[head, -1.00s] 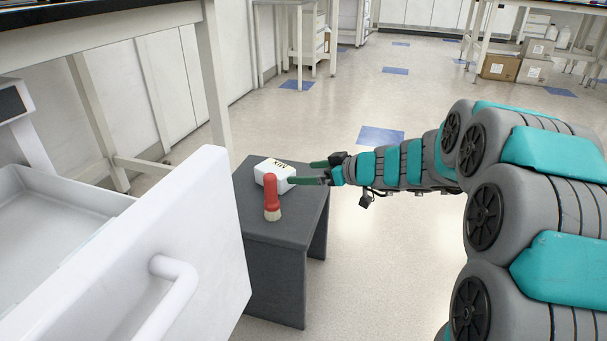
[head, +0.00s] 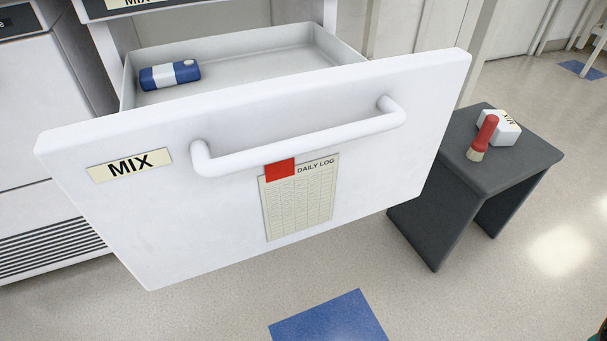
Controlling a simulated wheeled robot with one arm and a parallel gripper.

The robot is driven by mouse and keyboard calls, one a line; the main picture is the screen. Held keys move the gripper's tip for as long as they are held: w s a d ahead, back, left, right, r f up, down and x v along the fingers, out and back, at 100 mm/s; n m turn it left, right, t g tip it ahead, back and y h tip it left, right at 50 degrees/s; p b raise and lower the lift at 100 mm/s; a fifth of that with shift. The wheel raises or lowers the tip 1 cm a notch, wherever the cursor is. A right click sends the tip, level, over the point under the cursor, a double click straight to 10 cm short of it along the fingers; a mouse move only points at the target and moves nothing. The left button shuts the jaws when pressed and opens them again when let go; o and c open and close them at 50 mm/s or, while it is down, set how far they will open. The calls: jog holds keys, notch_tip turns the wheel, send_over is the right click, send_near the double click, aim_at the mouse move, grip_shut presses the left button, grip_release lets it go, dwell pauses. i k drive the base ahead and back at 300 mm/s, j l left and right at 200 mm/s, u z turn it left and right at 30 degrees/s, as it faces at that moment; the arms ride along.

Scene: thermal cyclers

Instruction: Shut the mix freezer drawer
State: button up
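The mix freezer drawer (head: 360,180) stands pulled out toward me in the head view. Its white front has a MIX label (head: 130,165) at the left, a white bar handle (head: 300,137) across the upper middle and a daily log sheet (head: 300,200) with a red patch. Inside the open drawer, a blue and white object (head: 170,75) lies at the left on the grey floor. My gripper is not in the head view now; only a small dark and teal bit of my arm shows at the lower right corner.
A dark grey low table (head: 510,165) stands right of the drawer. On it are a white box marked MIX (head: 502,128) and a red-handled brush (head: 484,138). A white cabinet (head: 35,120) is at the left. The floor in front and to the right is clear.

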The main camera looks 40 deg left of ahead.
aim_at(286, 134)
jog(key=j+u, duration=0.15)
jog(key=u, duration=0.25)
jog(key=j+u, duration=0.15)
jog(key=u, duration=0.25)
jog(key=j+u, duration=0.15)
jog(key=u, duration=0.3)
jog(key=j+u, duration=0.15)
jog(key=u, duration=0.25)
jog(key=i+l, duration=0.05)
